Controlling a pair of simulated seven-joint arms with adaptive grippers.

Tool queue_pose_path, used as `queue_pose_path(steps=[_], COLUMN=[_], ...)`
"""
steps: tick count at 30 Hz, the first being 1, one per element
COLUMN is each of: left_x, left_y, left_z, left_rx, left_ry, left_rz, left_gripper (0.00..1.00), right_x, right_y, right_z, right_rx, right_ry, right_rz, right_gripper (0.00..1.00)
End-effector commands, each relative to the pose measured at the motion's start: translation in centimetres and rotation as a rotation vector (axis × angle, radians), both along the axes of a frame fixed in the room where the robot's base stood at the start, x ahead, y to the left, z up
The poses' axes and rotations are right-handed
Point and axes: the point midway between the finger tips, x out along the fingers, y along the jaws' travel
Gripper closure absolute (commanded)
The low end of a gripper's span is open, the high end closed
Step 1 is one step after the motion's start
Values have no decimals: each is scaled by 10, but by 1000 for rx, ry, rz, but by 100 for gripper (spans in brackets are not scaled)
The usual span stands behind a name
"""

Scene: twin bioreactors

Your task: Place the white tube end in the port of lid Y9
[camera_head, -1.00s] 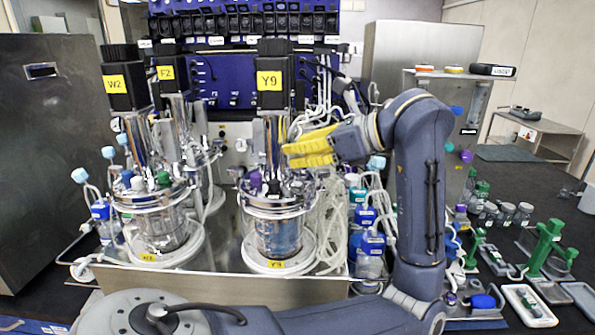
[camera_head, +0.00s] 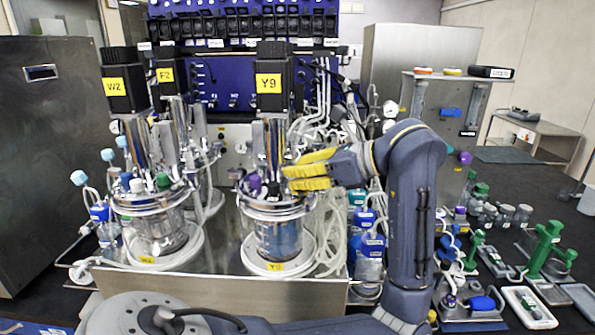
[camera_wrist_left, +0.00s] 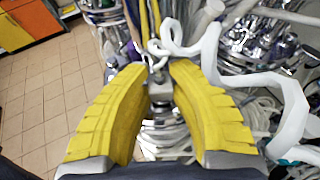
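The vessel labelled Y9 (camera_head: 278,240) stands upright on the metal bench, with its metal lid (camera_head: 270,207) and several fittings on top. My left gripper (camera_head: 291,170) is just above the right side of this lid, its yellow fingers pointing left. In the left wrist view the fingers of the left gripper (camera_wrist_left: 160,66) stand apart, with metal fittings showing beyond the gap. A white tube (camera_wrist_left: 205,50) curves past the right fingertip; I cannot tell which part is its end. The port itself cannot be made out. My right gripper is not in view.
A second vessel (camera_head: 158,232) stands left of Y9. White tubing (camera_head: 335,225) hangs close to the right of Y9, near blue-capped bottles (camera_head: 371,247). The black Y9 motor block (camera_head: 272,80) rises above the lid. Green stands (camera_head: 545,248) and trays are at far right.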

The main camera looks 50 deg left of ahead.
Motion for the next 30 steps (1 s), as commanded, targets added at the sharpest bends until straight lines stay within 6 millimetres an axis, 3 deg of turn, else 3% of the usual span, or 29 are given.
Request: queue_pose_path(steps=[6,18,30], left_x=[0,0,24], left_y=[0,0,-56], left_z=[0,6,29], left_rx=[-1,0,-4], left_ry=[-1,0,1], left_rz=[-1,-1,-4], left_gripper=[57,57,57], right_x=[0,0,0], right_y=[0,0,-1], right_z=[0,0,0], right_rx=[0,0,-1], right_ry=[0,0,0], right_rz=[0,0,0], right_gripper=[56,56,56])
